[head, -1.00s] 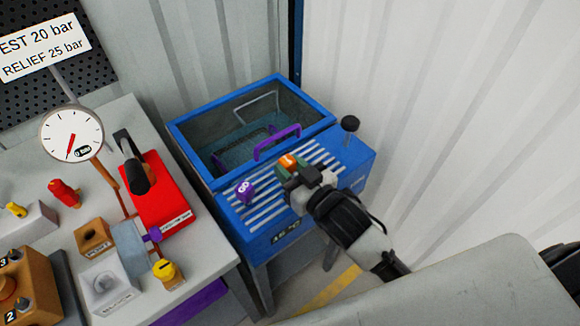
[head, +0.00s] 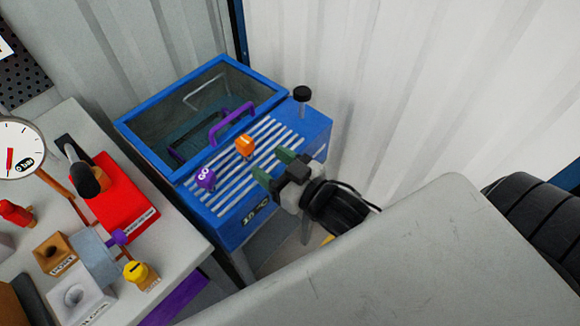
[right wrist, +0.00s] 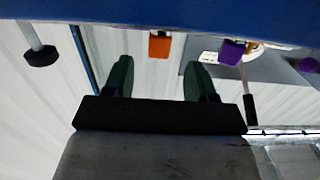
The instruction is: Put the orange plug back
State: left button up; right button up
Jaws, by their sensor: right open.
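The orange plug (head: 244,146) stands on the white-striped top of the blue washer unit (head: 229,231), right of a purple plug (head: 205,179). My right gripper (head: 270,168) is open and empty, just in front of and to the right of the orange plug, apart from it. In the right wrist view the orange plug (right wrist: 160,44) shows beyond and between the two green fingers (right wrist: 158,75), with the purple plug (right wrist: 231,52) to the right. A brown block marked PORT (head: 55,254) with a dark hole stands on the grey bench. My left gripper does not show.
The unit's glass lid with a purple handle (head: 232,122) is behind the plugs. A black knob (head: 302,95) rises at its right corner. The bench (head: 180,235) holds a red tool (head: 115,207), a gauge (head: 18,148) and a yellow knob (head: 140,273).

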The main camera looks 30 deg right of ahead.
jog(key=shift+v, duration=2.6)
jog(key=w+d+f+m+g+h, duration=0.1)
jog(key=d+f+g+h, duration=0.1)
jog(key=f, duration=0.7)
jog(key=d+f+g+h, duration=0.1)
jog(key=d+f, duration=0.1)
jog(key=f, duration=0.7)
jog(key=s+d+f+g+h, duration=0.1)
jog(key=s+f+g, duration=0.2)
jog(key=f, duration=0.7)
jog(key=s+d+f+g+h, duration=0.15)
jog(key=s+f, duration=0.25)
jog(key=f, duration=0.7)
jog(key=s+f+g, duration=0.4)
jog(key=s+f, duration=0.3)
jog(key=s, duration=0.3)
jog(key=s+f+g, duration=0.4)
jog(key=s+f, duration=0.3)
jog(key=s, duration=0.3)
jog(key=shift+s+a+m, duration=0.2)
jog(key=shift+s+m, duration=0.1)
jog(key=shift+s, duration=0.05)
jog(key=shift+f+h, duration=0.1)
jog(key=shift+h, duration=0.15)
jog(key=shift+c, duration=0.2)
